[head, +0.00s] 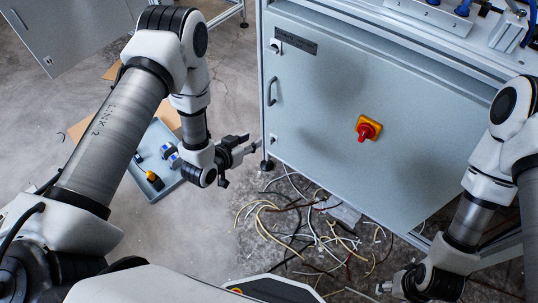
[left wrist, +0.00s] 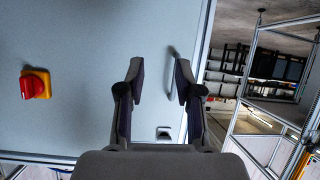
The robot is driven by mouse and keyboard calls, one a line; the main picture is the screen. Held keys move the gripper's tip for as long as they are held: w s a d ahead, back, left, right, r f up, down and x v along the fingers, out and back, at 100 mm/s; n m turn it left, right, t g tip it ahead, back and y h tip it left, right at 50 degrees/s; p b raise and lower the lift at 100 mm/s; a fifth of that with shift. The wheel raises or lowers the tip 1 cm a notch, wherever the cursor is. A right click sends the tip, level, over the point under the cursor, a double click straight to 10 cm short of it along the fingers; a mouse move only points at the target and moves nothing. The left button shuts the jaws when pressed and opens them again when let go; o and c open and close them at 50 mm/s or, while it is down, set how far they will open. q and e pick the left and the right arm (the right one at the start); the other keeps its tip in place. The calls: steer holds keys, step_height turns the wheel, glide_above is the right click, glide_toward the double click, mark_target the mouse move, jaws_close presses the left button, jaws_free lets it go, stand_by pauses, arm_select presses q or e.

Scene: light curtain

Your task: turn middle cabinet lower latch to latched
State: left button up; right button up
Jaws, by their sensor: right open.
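The middle cabinet (head: 330,110) has a grey door. Its lower latch (head: 274,139) is a small pale fitting at the door's lower left in the head view; its setting is too small to tell. My left gripper (head: 252,146) is just left of it, apart from it. In the left wrist view my left gripper (left wrist: 160,75) is open and empty, facing the door. My right gripper (head: 383,287) is open, low at the right, away from the latch.
The door carries an upper latch (head: 276,46), a handle (head: 273,91) and a red knob on a yellow plate (head: 368,128). Loose cables (head: 320,230) litter the floor below. A blue-grey tray (head: 168,188) lies on the floor behind my left arm.

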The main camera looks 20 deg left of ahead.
mark_target(270, 142)
arm_select(q)
steer(key=w+a+f+m+t+h+b, duration=0.1)
steer(key=w+f+t+b, duration=0.3)
steer(key=f+b, duration=0.95)
steer(key=w+a+f+m+t+h+b, duration=0.1)
steer(key=w+f+b, duration=0.6)
steer(key=f+b, duration=0.65)
steer(key=w+d+r+b, duration=0.1)
steer(key=w+b, duration=0.1)
steer(key=w+r+b, duration=0.1)
steer(key=w+b, duration=0.1)
steer(key=w+d+r+b, duration=0.1)
steer(key=w+b, duration=0.1)
steer(key=shift+d, duration=0.3)
steer(key=shift+w+r, duration=0.1)
steer(key=shift+w, duration=0.1)
jaws_close()
arm_select(e)
step_height(270, 142, down, 36)
steer(key=shift+w+f, duration=0.15)
